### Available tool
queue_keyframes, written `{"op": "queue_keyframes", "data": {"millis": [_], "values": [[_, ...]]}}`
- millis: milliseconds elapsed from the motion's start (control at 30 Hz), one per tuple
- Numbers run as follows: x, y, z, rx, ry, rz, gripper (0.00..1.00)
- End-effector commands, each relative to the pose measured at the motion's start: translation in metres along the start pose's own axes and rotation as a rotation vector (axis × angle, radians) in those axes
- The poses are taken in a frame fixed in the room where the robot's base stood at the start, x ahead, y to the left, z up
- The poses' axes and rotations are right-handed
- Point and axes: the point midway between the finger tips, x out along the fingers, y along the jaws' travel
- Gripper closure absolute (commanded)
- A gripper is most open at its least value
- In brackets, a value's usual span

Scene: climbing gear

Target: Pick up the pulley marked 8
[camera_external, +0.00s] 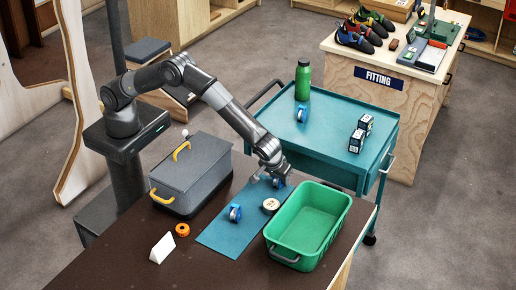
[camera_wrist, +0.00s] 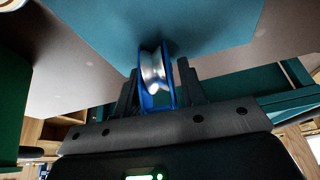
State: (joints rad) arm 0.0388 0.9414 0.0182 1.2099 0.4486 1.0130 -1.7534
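A blue pulley with a silver wheel (camera_wrist: 153,72) stands between the two fingers of my gripper (camera_wrist: 158,88) in the wrist view. The fingers are close on both sides of it; I cannot tell whether both touch it. In the external view my gripper (camera_external: 273,178) is low over the far end of the blue mat (camera_external: 228,238), with this pulley (camera_external: 279,183) partly hidden at it. A second blue pulley (camera_external: 235,213) stands nearer on the mat. A third (camera_external: 301,114) is on the teal cart. No number is readable on any pulley.
A green bin (camera_external: 343,208) stands right of the mat, close to my gripper. A tape roll (camera_external: 270,206) lies between them. A grey box with yellow handles (camera_external: 190,172), an orange ring (camera_external: 182,230) and a white wedge (camera_external: 162,248) are to the left. The teal cart (camera_external: 335,160) adjoins behind.

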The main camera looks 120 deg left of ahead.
Motion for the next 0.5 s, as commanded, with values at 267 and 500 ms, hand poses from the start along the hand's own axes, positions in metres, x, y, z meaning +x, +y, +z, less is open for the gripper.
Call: {"op": "queue_keyframes", "data": {"millis": [267,500], "values": [[-0.0003,0.0000,-0.0001,0.000,0.000,0.000,0.86],[-0.0005,0.0001,-0.0003,0.000,0.000,0.000,0.96]]}}
